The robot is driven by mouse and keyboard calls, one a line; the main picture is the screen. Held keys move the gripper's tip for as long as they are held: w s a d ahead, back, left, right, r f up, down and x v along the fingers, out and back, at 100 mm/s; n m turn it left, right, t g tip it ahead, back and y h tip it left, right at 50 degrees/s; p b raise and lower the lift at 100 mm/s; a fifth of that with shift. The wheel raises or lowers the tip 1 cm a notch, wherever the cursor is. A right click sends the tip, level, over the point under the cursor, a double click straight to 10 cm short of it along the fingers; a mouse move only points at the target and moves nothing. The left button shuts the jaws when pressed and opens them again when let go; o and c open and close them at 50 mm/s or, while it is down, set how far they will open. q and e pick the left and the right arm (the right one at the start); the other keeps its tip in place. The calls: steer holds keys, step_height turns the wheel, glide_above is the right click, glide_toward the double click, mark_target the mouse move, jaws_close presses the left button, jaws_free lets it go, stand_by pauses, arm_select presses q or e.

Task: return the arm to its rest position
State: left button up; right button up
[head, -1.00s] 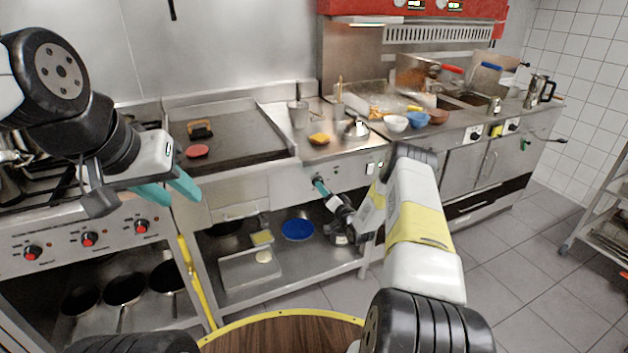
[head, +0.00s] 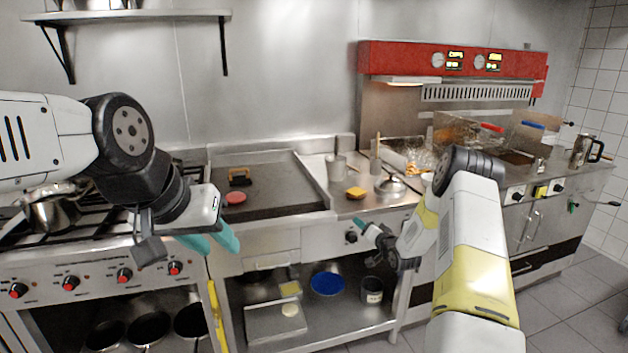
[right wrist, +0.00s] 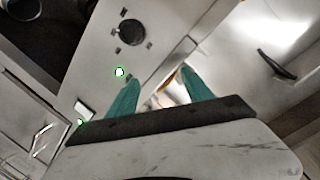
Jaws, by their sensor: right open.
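My left gripper (head: 212,240) hangs in front of the stove and griddle edge in the head view. Its two teal fingers point down to the right and overlap, so the gap between them is unclear. No object shows in it. My right arm reaches forward in the head view, and its gripper (head: 362,226) is near the front panel below the worktop, by a black knob (head: 351,237). In the right wrist view the right gripper (right wrist: 158,82) has its teal fingers apart with nothing held between them. The panel's knob (right wrist: 131,32) is beyond them.
The griddle (head: 280,190) holds a red patty (head: 235,198) and a brown-black item. A steel pot (head: 52,212) stands on the stove at left. The lower shelf holds a blue plate (head: 327,284) and a tray (head: 275,325). Grey floor is clear at right.

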step_height(320, 180, up, 13)
steer(key=s+n+g+h, duration=0.1)
steer(key=s+n+g, duration=0.1)
steer(key=s, duration=0.1)
steer(key=s+a+r+g+h, duration=0.2)
steer(key=s+r, duration=0.9)
steer(key=s+a+r+n+g, duration=0.1)
steer(key=s+a+r+g, duration=0.1)
steer(key=s, duration=1.5)
steer(key=s+a+r+n+g+y, duration=0.1)
steer(key=s+a+r+n+g, duration=0.1)
steer(key=s, duration=1.5)
steer(key=shift+s+a+r+g, duration=0.2)
steer(key=shift+s+a+g, duration=0.15)
steer(key=shift+a+g, duration=0.3)
